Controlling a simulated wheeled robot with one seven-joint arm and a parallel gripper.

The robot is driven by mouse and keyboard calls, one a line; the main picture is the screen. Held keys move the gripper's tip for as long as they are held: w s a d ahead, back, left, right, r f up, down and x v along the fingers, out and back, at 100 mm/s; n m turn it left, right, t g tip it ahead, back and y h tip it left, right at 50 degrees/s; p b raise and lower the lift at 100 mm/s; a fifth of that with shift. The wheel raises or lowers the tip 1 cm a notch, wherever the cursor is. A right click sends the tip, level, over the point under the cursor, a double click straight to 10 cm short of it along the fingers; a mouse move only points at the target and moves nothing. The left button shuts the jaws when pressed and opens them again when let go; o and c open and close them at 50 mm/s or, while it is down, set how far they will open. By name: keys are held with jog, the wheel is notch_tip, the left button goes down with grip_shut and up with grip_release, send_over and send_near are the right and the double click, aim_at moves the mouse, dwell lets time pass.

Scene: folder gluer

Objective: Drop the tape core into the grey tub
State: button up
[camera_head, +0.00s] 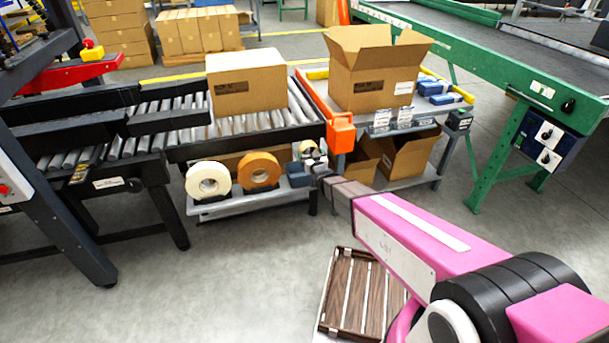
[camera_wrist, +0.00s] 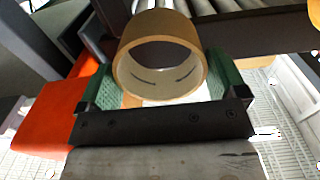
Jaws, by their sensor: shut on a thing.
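My gripper (camera_wrist: 160,95) is shut on the tape core (camera_wrist: 130,68), a tan cardboard ring with a pale inside, between its green-lined fingers. In the head view my gripper (camera_head: 311,160) is at the right end of the low shelf, below the roller conveyor, and the small tan tape core (camera_head: 306,147) shows at its tip. A small blue-grey container-like shape (camera_head: 298,176) shows beside my gripper. I cannot tell whether it is the grey tub; no other tub shows clearly.
A white tape roll (camera_head: 208,180) and an orange-brown roll (camera_head: 259,170) stand on the low shelf (camera_head: 243,204). An orange housing (camera_head: 341,132) is close to my gripper. A carton (camera_head: 247,82) sits on the rollers above.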

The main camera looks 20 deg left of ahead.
jog(key=shift+f, duration=1.7)
jog(key=o, duration=0.8)
jog(key=shift+s, duration=0.1)
jog(key=v, duration=1)
jog(key=shift+s+d, duration=0.2)
jog(key=shift+s, duration=0.1)
